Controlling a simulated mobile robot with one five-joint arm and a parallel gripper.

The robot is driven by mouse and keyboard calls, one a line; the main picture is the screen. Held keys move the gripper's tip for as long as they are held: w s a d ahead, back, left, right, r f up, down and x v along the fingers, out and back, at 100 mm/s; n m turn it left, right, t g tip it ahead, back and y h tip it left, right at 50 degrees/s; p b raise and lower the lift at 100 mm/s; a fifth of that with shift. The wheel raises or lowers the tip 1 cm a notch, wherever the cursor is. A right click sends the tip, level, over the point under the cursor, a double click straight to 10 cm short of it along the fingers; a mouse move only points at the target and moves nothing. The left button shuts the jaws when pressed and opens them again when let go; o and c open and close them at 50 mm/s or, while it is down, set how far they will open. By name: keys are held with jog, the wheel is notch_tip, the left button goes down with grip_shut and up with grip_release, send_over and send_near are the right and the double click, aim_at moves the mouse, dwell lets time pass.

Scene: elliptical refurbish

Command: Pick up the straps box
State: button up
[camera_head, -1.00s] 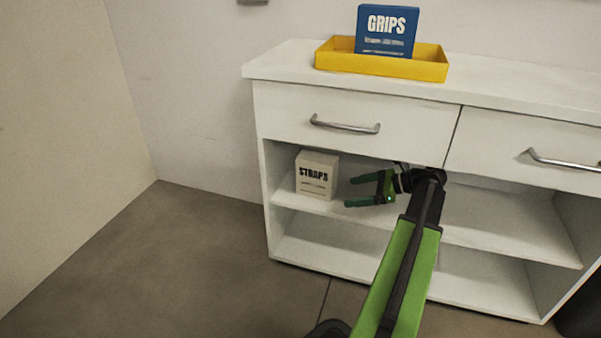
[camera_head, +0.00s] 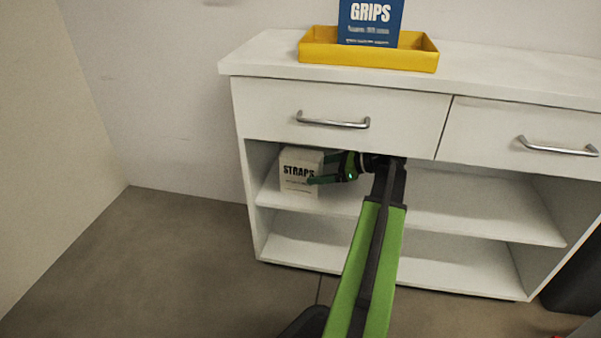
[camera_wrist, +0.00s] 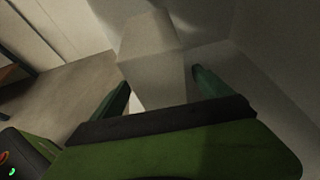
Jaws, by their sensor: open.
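The straps box (camera_head: 299,176) is a small white box with dark "STRAPS" lettering. It stands upright at the left end of the cabinet's upper open shelf, under the left drawer. My gripper (camera_head: 316,169) is open at the box's right side; one green finger overlaps the front of the box in the head view. In the wrist view the pale box (camera_wrist: 152,62) stands between the two green fingers of my gripper (camera_wrist: 158,88). I cannot tell whether the fingers touch it.
The white cabinet has a left drawer (camera_head: 335,108) close above my gripper and a side wall just left of the box. A yellow tray (camera_head: 385,58) with a blue grips box (camera_head: 368,22) stands on top. The shelf (camera_head: 460,205) is clear to the right.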

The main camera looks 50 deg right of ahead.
aim_at(302, 168)
jog(key=w+a, duration=0.2)
jog(key=w, duration=0.1)
jog(key=w+a, duration=0.1)
jog(key=w, duration=0.1)
jog(key=shift+w+f, duration=0.15)
jog(key=shift+f, duration=0.2)
jog(key=shift+d+r, duration=0.1)
jog(key=c, duration=1.8)
